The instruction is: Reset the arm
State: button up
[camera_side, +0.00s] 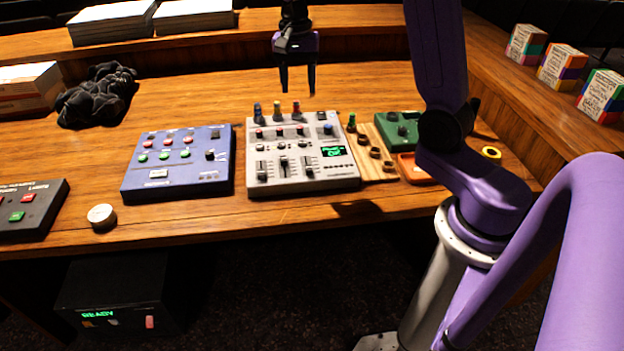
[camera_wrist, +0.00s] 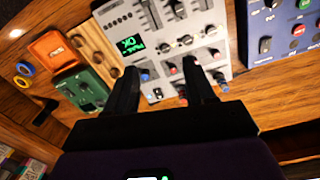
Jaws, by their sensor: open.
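My gripper (camera_side: 298,80) hangs above the desk behind the grey mixer (camera_side: 303,178), with its fingers pointing down, apart and empty. In the wrist view my gripper (camera_wrist: 165,95) shows two dark fingers spread over the top edge of the grey mixer (camera_wrist: 185,62). The mixer has sliders, knobs and a small green-lit display (camera_side: 333,152). Several coloured plugs or knobs stand up along its back edge. My gripper does not appear to touch anything.
A blue panel (camera_side: 180,160) sits left of the mixer. A wooden strip (camera_side: 372,155), a green box (camera_side: 398,128) and an orange box (camera_wrist: 54,50) lie to its right. A dark crumpled heap (camera_side: 97,95) and paper stacks (camera_side: 110,22) stand behind. The wood between them is clear.

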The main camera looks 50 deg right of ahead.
jog(key=s+a+n, duration=0.6)
jog(key=a, duration=0.2)
jog(key=s+a+f+n, duration=0.1)
jog(key=s+a+n, duration=0.1)
jog(key=s+n, duration=0.7)
jog(key=s+a+n, duration=0.2)
jog(key=s+n, duration=0.7)
jog(key=s, duration=0.6)
jog(key=shift+s+a+f+t+y, duration=0.15)
jog(key=shift+s+f+t+y, duration=0.15)
jog(key=shift+s+f, duration=0.05)
